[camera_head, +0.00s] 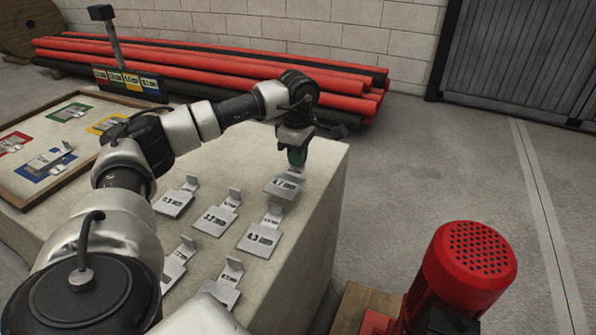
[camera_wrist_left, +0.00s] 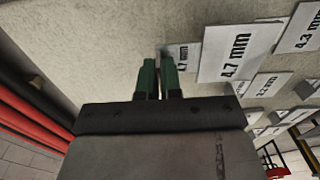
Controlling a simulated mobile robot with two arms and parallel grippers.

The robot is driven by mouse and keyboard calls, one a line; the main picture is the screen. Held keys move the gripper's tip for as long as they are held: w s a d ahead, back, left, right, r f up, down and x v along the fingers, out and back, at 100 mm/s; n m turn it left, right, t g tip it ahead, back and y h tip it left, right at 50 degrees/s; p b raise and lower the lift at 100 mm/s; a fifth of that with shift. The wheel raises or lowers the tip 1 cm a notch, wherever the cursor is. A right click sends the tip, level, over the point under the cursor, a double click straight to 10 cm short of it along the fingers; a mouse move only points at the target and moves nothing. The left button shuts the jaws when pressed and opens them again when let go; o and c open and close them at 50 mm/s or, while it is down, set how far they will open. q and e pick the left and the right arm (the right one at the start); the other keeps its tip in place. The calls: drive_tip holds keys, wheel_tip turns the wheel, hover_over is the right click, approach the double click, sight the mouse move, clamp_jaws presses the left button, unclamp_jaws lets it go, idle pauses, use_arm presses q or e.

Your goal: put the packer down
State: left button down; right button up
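A grey metal packer marked 4.7 mm (camera_head: 284,187) is at the far right corner of the pale table top (camera_head: 322,180). My left gripper (camera_head: 297,158) points down over its upright tab, and its green fingers are close together at the tab. In the left wrist view, the fingers (camera_wrist_left: 158,78) meet the tab's edge beside the large 4.7 mm plate (camera_wrist_left: 240,50). They look shut on the tab, with the exact contact partly hidden. Whether the plate touches the table I cannot tell. My right gripper is not in view.
Several similar packers stand on the table, including a 4.3 mm one (camera_head: 261,238) close by. A wooden-framed board (camera_head: 42,196) with coloured patches lies at the left. Red pipes (camera_head: 230,66) lie behind. A red motor (camera_head: 468,263) stands at lower right.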

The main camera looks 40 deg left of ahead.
sight(298, 170)
use_arm(q)
drive_tip(key=shift+w+a+f, duration=0.1)
drive_tip(key=shift+w+f, duration=0.1)
drive_tip(key=shift+w, duration=0.1)
drive_tip(key=shift+f, duration=0.35)
drive_tip(key=shift+f+b, duration=0.4)
drive_tip(key=shift+f, duration=1.25)
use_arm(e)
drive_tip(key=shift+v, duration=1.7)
use_arm(q)
drive_tip(key=c, duration=1.3)
unclamp_jaws()
drive_tip(key=shift+f, duration=0.1)
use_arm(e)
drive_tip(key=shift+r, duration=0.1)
